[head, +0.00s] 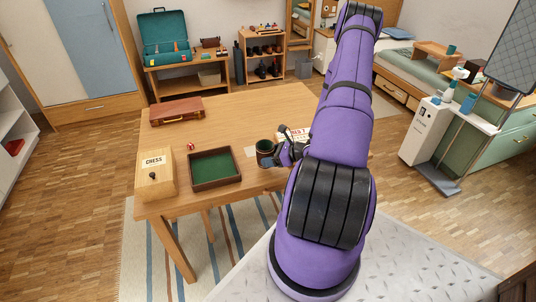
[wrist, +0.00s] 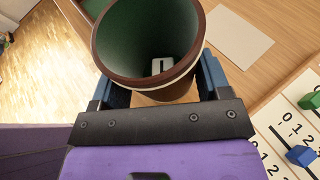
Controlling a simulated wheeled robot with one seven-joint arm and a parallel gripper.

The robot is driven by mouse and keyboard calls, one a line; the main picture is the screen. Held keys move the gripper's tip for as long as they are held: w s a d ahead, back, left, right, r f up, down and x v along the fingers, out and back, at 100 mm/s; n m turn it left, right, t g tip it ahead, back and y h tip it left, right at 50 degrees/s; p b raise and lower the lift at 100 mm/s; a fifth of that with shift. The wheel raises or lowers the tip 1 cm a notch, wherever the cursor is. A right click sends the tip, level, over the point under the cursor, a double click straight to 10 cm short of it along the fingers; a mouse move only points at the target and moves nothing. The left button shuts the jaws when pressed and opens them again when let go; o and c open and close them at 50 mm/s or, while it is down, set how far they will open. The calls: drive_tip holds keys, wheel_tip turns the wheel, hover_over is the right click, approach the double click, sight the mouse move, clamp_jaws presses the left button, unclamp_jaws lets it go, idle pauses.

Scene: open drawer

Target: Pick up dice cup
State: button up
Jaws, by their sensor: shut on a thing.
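The dice cup (head: 264,147) is brown with a dark green inside, near the table's front edge in the head view. In the wrist view the dice cup (wrist: 147,79) stands mouth toward the camera, between the two blue fingers. A small white piece with a dark mark (wrist: 162,65) shows inside it. My gripper (head: 275,154) is shut on the cup; the wrist view shows my gripper (wrist: 160,88) with a finger at either side of it. I cannot tell whether the cup's base touches the table.
A green-lined tray (head: 215,185), a chess box (head: 154,177), a small red object (head: 190,147) and a brown case (head: 176,112) are on the table (head: 230,107). A number board (wrist: 283,140) with green and blue pieces lies right of my gripper. Bare tabletop lies behind the tray.

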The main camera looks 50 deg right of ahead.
drive_tip(key=s+a+r, duration=0.1)
drive_tip(key=s+a, duration=0.6)
drive_tip(key=s, duration=0.4)
drive_tip(key=shift+s+r, duration=0.2)
drive_tip(key=shift+r, duration=2.45)
